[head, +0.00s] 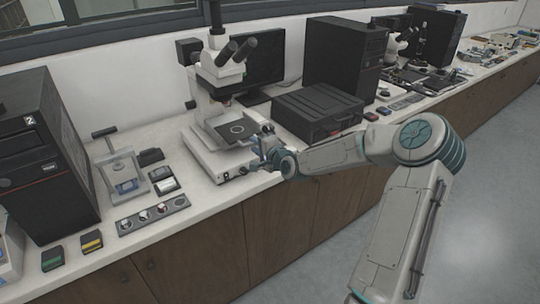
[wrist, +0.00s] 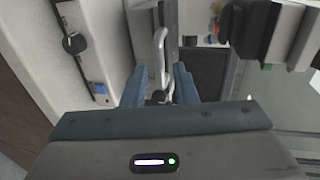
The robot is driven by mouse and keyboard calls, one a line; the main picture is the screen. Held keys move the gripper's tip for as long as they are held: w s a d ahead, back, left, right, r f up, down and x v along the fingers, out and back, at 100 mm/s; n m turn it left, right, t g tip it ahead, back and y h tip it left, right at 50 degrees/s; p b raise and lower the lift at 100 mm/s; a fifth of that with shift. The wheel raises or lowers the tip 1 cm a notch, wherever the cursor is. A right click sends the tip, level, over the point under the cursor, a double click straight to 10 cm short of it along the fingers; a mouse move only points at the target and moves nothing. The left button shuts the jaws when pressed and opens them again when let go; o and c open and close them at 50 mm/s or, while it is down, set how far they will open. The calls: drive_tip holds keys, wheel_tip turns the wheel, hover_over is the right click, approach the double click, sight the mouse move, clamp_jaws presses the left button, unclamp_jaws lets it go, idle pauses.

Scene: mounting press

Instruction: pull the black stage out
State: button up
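The black stage (head: 224,126) is a dark flat plate with a round ring on it, on the white microscope (head: 215,158) in the head view. My gripper (head: 264,141) is at the right side of the microscope, close to the stage. In the wrist view my two blue fingers (wrist: 160,84) stand apart. A pale curved metal handle (wrist: 160,45) lies between them, with a gap on both sides. I cannot tell whether the fingers reach around it. The microscope base with a black knob (wrist: 74,43) is to their left.
A black box (head: 318,112) stands right of the microscope, near my forearm. A monitor (head: 262,62) is behind. A small lever press (head: 122,172) and a strip of round samples (head: 153,214) lie left. The bench front edge is close to my arm.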

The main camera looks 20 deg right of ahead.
drive_tip(key=v, duration=1)
drive_tip(key=shift+b, duration=0.45)
drive_tip(key=shift+f, duration=0.1)
drive_tip(key=s+a+f+n+g+h, duration=0.3)
drive_tip(key=s+a+f+n+g, duration=0.2)
drive_tip(key=s+f+n+g, duration=0.25)
drive_tip(key=s+r+n+g, duration=0.1)
drive_tip(key=s+r, duration=0.3)
drive_tip(key=s, duration=0.4)
drive_tip(key=s+a+r+n+g+h, duration=0.1)
drive_tip(key=s+r+n, duration=0.2)
drive_tip(key=s, duration=0.5)
drive_tip(key=s+a+r+n+g, duration=0.1)
drive_tip(key=s+r+n, duration=0.2)
drive_tip(key=s+r, duration=0.2)
drive_tip(key=s, duration=0.3)
drive_tip(key=shift+s+r+g+h, duration=0.35)
drive_tip(key=shift+s+h, duration=0.05)
